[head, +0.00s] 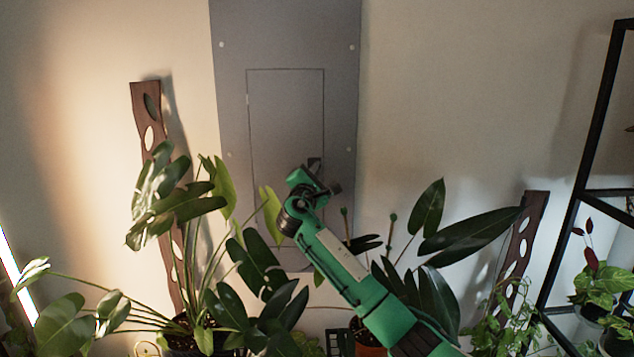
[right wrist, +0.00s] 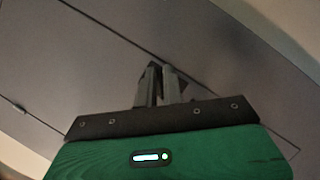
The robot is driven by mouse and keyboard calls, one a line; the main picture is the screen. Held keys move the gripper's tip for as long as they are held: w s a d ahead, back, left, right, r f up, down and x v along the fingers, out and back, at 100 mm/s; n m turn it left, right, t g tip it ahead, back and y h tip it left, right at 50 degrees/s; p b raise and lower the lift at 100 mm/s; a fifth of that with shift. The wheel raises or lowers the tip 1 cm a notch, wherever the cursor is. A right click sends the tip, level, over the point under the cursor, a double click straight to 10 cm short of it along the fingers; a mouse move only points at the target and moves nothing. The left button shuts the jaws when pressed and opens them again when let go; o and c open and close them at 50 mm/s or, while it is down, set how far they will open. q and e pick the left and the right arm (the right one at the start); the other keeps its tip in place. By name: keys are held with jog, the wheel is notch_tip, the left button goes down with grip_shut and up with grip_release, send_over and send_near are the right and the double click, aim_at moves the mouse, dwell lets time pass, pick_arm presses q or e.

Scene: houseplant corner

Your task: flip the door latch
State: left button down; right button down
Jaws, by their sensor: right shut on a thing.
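A grey panel (head: 232,110) on the wall has a narrow door (head: 285,115) outlined by a thin seam. The small dark door latch (head: 314,162) is at the door's right edge. My right gripper (head: 320,175) is at the latch, with the arm reaching up from the lower right. In the right wrist view, the two grey fingers of my right gripper (right wrist: 162,72) are close together against the panel by the door seam, shut on the latch. The fingers hide most of the latch, and its exact angle cannot be told. My left gripper is not in view.
Large leafy plants (head: 185,205) stand in front of the panel on the left, and more leaves (head: 435,235) surround my right arm. A black metal shelf (head: 590,120) stands at the right. Brown wooden boards with holes (head: 150,115) lean on the wall.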

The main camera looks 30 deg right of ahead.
jog(key=m+g+b, duration=0.1)
jog(key=m, duration=0.1)
jog(key=m+g+b, duration=0.1)
jog(key=m, duration=0.2)
jog(key=m+g+y+b, duration=0.1)
jog(key=m, duration=0.2)
jog(key=shift+w+f, duration=0.1)
jog(key=shift+f, duration=0.3)
jog(key=shift+m, duration=0.4)
jog(key=shift+r, duration=0.1)
jog(key=c, duration=1.5)
grip_release()
jog(key=shift+a, duration=0.1)
jog(key=shift+c, duration=0.2)
jog(key=shift+w+a, duration=0.1)
jog(key=shift+w, duration=0.1)
